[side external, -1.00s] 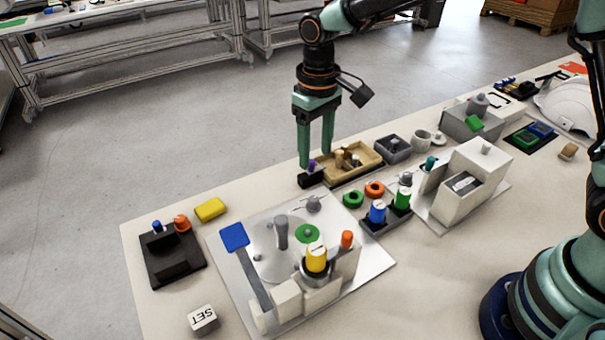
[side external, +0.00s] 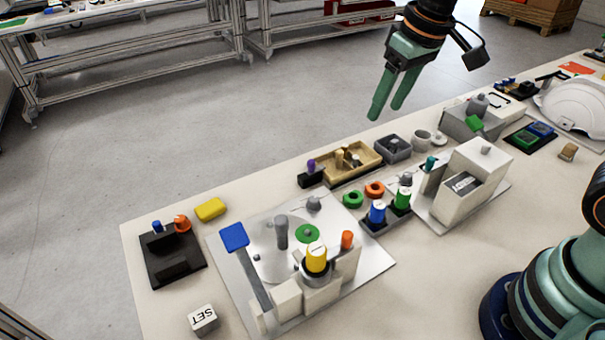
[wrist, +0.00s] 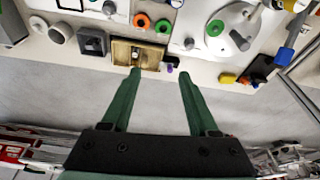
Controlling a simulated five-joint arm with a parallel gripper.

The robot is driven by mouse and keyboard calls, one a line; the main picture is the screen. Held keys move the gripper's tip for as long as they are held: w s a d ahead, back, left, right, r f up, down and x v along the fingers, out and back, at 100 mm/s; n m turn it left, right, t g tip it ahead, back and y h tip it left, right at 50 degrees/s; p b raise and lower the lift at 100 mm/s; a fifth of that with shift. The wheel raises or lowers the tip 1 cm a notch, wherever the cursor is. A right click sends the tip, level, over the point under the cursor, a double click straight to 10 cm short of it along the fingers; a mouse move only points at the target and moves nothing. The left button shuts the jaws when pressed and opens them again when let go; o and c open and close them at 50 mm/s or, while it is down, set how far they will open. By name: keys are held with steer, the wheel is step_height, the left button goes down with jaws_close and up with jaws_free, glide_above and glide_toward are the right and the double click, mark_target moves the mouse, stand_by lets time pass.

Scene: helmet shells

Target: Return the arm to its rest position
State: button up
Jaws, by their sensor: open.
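My gripper (side external: 386,112) is raised in the air above the far edge of the table in the side external view. Its two green fingers are apart with nothing between them. In the wrist view the open fingers of my gripper (wrist: 160,72) point toward the table edge, with floor visible between them. The purple-topped peg (side external: 311,165) stands in a small black block (side external: 311,178), apart from the fingers. The base of my arm is at the lower right of the side external view.
The table (side external: 440,275) holds a metal plate with a blue-ended lever (side external: 234,237), a tan tray (side external: 349,172), a grey box (side external: 394,149), coloured pegs, a white housing (side external: 470,180) and a white helmet shell (side external: 572,105). A yellow block (side external: 210,209) lies near the far edge. The air around my gripper is clear.

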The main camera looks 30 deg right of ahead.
steer(key=s+d+r+m+t, duration=0.1)
steer(key=s+d+t, duration=0.1)
steer(key=s+d, duration=0.4)
steer(key=shift+s+t+h, duration=0.3)
steer(key=shift+s, duration=0.55)
